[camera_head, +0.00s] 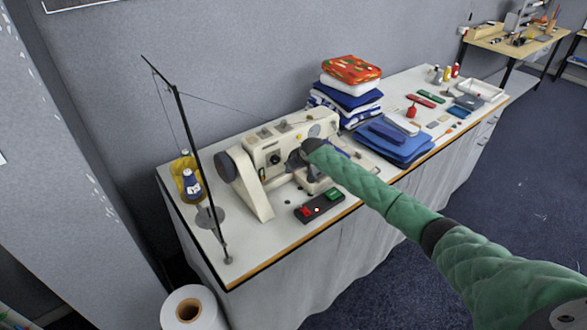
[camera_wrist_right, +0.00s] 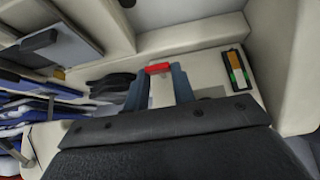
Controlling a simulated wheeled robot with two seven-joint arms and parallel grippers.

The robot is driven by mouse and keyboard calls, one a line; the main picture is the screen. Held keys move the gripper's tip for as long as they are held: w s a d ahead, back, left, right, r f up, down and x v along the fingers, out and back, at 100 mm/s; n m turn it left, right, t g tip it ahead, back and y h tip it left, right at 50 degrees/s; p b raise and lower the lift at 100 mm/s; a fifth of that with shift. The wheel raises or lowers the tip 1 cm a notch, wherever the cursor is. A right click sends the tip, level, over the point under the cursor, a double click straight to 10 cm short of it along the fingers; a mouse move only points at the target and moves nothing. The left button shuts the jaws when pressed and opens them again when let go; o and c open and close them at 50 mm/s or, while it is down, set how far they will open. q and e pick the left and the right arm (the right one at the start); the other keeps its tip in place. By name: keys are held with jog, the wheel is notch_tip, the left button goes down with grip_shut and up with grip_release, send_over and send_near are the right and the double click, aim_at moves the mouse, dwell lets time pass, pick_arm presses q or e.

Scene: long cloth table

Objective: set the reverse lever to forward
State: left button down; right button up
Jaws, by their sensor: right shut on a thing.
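The cream sewing machine (camera_head: 262,153) stands on the near-left part of the long white table. My right arm reaches in from the right, and my right gripper (camera_head: 296,160) is at the front of the machine. In the right wrist view, my right gripper (camera_wrist_right: 159,80) has its two blue-grey fingers on either side of a red-tipped lever (camera_wrist_right: 158,67) and is shut on it. A strip with orange, white and green bands (camera_wrist_right: 237,72) is on the machine body to the right of the lever. In the head view the lever is hidden by my arm. My left gripper is not in view.
A black box with red and green buttons (camera_head: 319,207) lies in front of the machine. A thread stand (camera_head: 187,125) with spools rises at the left. Folded fabrics (camera_head: 348,90) and blue cloths (camera_head: 397,143) lie to the right of the machine.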

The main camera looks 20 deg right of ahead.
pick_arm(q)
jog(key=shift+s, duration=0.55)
pick_arm(e)
jog(key=shift+w+r+g, duration=0.1)
jog(key=shift+r+g, duration=0.15)
jog(key=shift+g, duration=0.05)
jog(key=o, duration=1)
jog(key=shift+r, duration=0.1)
jog(key=shift+s+d+r+b, duration=0.15)
jog(key=shift+s+r+b, duration=0.15)
jog(key=shift+b, duration=0.1)
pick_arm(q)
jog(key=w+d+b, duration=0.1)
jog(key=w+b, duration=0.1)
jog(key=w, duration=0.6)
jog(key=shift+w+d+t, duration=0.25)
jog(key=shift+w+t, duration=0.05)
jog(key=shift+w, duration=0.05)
pick_arm(e)
jog(key=shift+v, duration=3.3)
jog(key=shift+w, duration=0.1)
